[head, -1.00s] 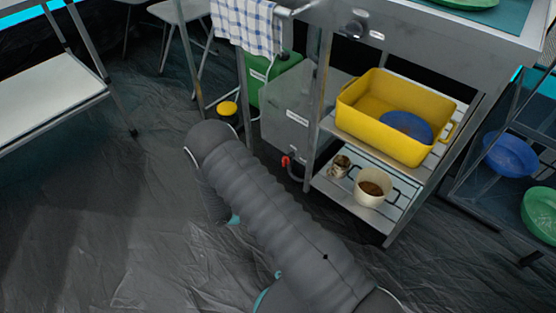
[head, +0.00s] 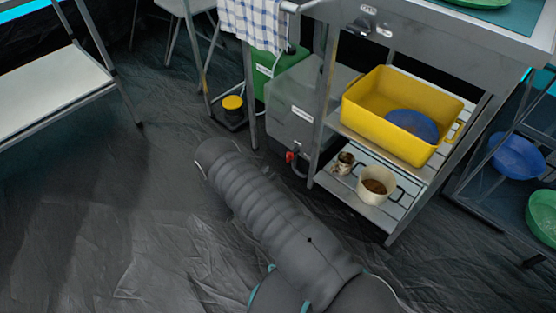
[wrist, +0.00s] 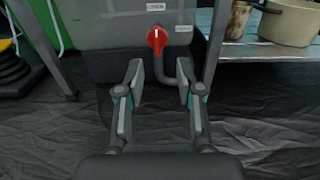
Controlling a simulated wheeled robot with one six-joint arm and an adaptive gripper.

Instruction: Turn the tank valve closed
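The grey water tank (head: 293,103) stands under the steel counter, beside a green container. Its red valve knob (head: 290,156) sits low on the tank front. In the wrist view the red knob (wrist: 157,40) shows a white mark standing upright, towards a label reading OPEN (wrist: 156,7). A second small label (wrist: 184,28) at the knob's right is too small to read surely. My gripper (wrist: 160,72) is open and empty, its two fingers below the knob in the picture and apart from it. In the head view my arm hides the gripper.
A dark hose runs down from the valve. A counter leg (wrist: 217,45) stands close on the right. The low shelf (head: 345,190) holds a pot (head: 376,184) and a small can (head: 344,163). A green container (head: 268,70) is left of the tank. The floor in front is clear.

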